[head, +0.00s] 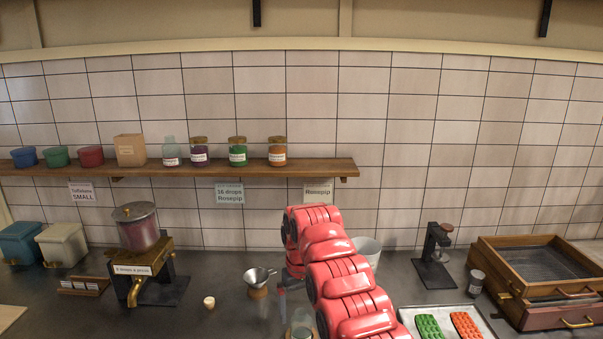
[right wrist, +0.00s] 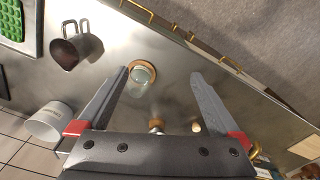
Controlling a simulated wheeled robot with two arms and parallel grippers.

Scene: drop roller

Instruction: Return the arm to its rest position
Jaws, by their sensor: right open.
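My right arm, red, comes in from the bottom right of the head view and bends over the counter. Its gripper (head: 284,297) is mostly hidden there behind the arm, with only a grey part showing. In the right wrist view my right gripper (right wrist: 160,75) is open, with two grey fingers wide apart and nothing held. A glass vessel (right wrist: 142,72) on a round wooden base shows between the fingers in that view, with no visible contact. It also shows at the bottom of the head view (head: 302,322), beside the arm. My left gripper is not in view.
A metal funnel (head: 258,276) and a small pale-topped piece (head: 209,302) stand left of the arm. A white bucket (head: 367,251) is close behind it. A tray (head: 407,316) with green and red molds, a dark cup (head: 477,283) and wooden drawers (head: 497,286) are right.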

